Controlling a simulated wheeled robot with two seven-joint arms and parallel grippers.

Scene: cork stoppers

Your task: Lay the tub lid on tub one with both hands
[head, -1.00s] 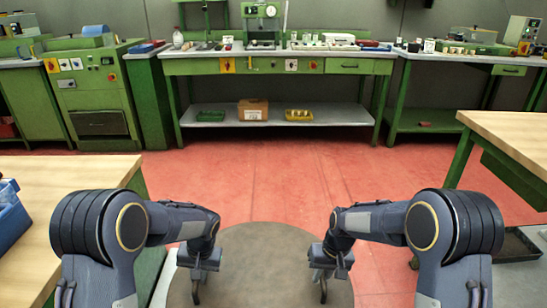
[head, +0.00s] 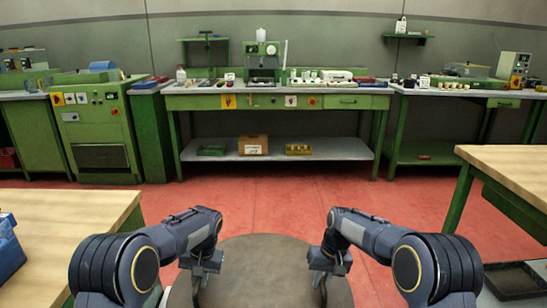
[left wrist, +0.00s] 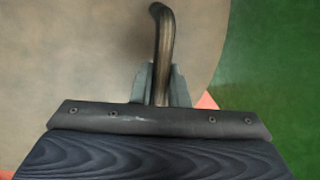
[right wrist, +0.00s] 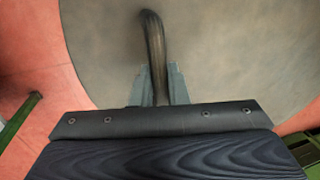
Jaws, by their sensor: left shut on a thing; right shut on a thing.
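The tub lid (head: 265,270) is a large round grey-brown disc with a curved bar handle on each side. It is held level in front of me at the bottom of the head view, its near part cut off. My left gripper (head: 199,283) is shut on the left handle, also seen in the left wrist view (left wrist: 163,45). My right gripper (head: 322,283) is shut on the right handle, also seen in the right wrist view (right wrist: 154,45). I cannot make out tub one in any view.
Wooden-topped tables stand at left (head: 70,220) and right (head: 515,165). A blue bin (head: 8,248) sits on the left one. A long green workbench (head: 275,100) stands at the back, with a cardboard box (head: 254,145) on its lower shelf. Open red floor (head: 270,195) lies between.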

